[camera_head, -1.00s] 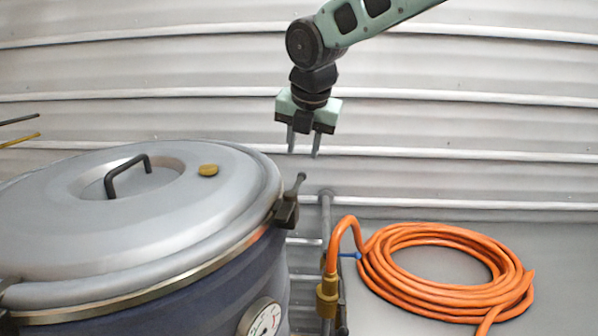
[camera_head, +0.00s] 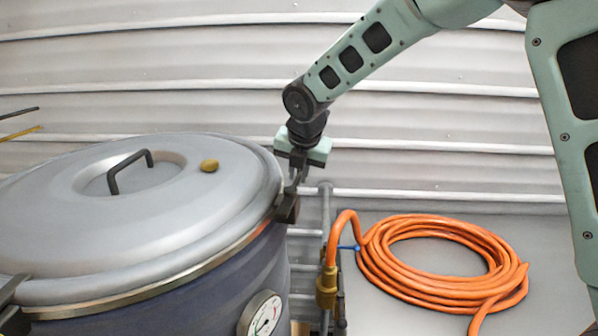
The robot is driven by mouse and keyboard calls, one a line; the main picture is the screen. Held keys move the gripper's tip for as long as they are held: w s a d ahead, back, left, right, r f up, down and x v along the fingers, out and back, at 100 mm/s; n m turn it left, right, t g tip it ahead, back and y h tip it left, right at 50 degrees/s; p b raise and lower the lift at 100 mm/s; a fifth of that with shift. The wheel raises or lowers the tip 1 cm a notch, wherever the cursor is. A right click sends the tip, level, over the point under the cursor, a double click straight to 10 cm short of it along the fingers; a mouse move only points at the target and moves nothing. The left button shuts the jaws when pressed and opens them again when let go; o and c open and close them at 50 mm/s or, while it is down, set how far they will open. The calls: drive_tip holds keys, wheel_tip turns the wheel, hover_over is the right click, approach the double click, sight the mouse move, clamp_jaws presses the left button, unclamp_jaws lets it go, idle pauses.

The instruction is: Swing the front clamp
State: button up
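A large hopper drum (camera_head: 200,283) with a grey domed lid (camera_head: 180,220) fills the left. A dark clamp (camera_head: 287,207) sits on the right side of its rim, and part of another clamp (camera_head: 12,300) shows at the lower left edge. I cannot tell which one is the front clamp. My gripper (camera_head: 298,178) points down at the upright handle of the right clamp. Its fingers overlap the handle in the picture, so I cannot tell whether they touch or grip it.
The lid has a black handle (camera_head: 130,170) and a brass knob (camera_head: 209,166). A dial gauge (camera_head: 261,314) is on the drum's front. An orange hose coil (camera_head: 440,260) lies right, joined to a brass fitting (camera_head: 327,285) on a grey pipe (camera_head: 325,215). A corrugated wall (camera_head: 150,65) stands behind.

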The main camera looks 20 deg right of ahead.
clamp_jaws()
drive_tip(key=s+d+m+g+h, duration=0.1)
drive_tip(key=s+m+g+h, duration=0.3)
drive_tip(key=m, duration=1.3)
drive_tip(key=shift+s+d+m+g+h, duration=0.15)
drive_tip(key=shift+s+m+g+h, duration=0.4)
drive_tip(key=shift+s, duration=1.35)
drive_tip(key=shift+g+y, duration=0.25)
drive_tip(key=o, duration=0.5)
unclamp_jaws()
drive_tip(key=shift+o, duration=0.2)
